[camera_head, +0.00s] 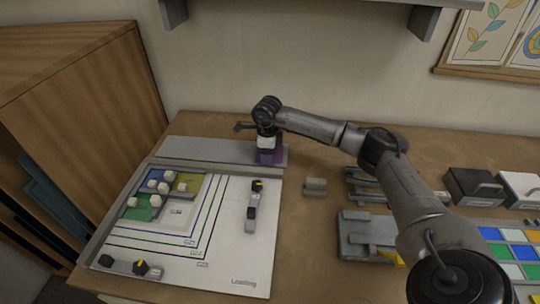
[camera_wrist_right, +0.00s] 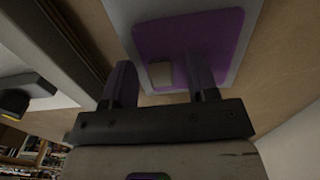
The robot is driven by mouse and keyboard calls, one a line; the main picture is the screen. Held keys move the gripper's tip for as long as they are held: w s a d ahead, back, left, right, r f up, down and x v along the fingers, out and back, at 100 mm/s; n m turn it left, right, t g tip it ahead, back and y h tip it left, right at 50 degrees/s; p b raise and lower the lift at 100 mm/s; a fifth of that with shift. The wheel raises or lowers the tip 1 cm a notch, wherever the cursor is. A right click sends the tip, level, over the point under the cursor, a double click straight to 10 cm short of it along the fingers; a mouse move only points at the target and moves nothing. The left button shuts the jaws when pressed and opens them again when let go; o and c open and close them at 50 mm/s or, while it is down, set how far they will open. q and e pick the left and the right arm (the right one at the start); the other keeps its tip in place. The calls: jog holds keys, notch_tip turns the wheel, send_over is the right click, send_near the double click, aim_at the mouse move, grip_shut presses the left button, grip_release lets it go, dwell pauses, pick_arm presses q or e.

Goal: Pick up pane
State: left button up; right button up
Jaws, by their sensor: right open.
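A purple pane (camera_head: 270,158) lies on the grey strip at the back of the table. It also shows in the right wrist view (camera_wrist_right: 195,38), with a small beige knob (camera_wrist_right: 160,74) on it. My right gripper (camera_head: 266,143) is above the pane in the head view and partly covers it. In the right wrist view the two fingers (camera_wrist_right: 162,86) are apart, with the knob showing between them and a gap on each side. I cannot tell how far the fingertips are from the pane. My left gripper is not in view.
A white board (camera_head: 230,260) carries blue, olive and green panes (camera_head: 138,213) with pale knobs, and grey bars with black knobs (camera_head: 140,267). A small grey block (camera_head: 315,186) stands right of it. Grey fixtures, dark and white boxes (camera_head: 472,186) and a coloured tile tray (camera_head: 515,250) are at right.

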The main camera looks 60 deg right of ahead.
grip_shut()
dwell(0.5)
jog(key=shift+r, duration=0.1)
